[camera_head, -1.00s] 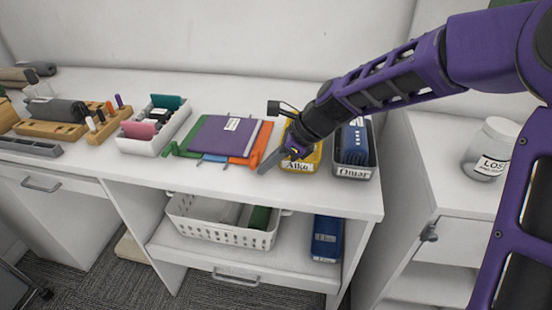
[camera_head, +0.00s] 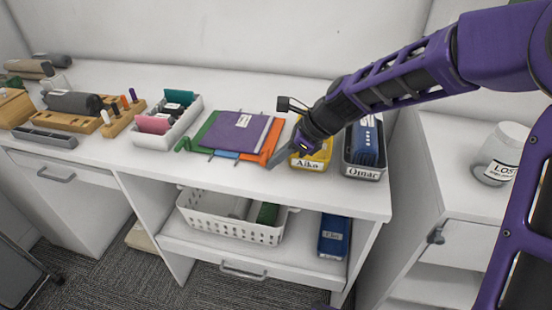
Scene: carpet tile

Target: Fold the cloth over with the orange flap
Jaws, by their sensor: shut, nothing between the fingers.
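A layered cloth (camera_head: 237,132) lies on the white counter, with a purple square on top and a small white label near its upper middle. The orange flap (camera_head: 268,146) sticks out along its right side. Green shows at its left, and a bit of blue shows at its front edge. My gripper (camera_head: 279,160) points down and to the left, its fingertips close to the right edge of the orange flap. It is shut with nothing in it. I cannot tell whether the tips touch the flap or the counter.
A yellow bin (camera_head: 313,160) labelled Aika sits partly behind my gripper, and a grey bin (camera_head: 364,171) labelled Omar is to its right. A white tray (camera_head: 166,139) with pink and teal items stands left of the cloth. The counter's front strip (camera_head: 225,180) is clear.

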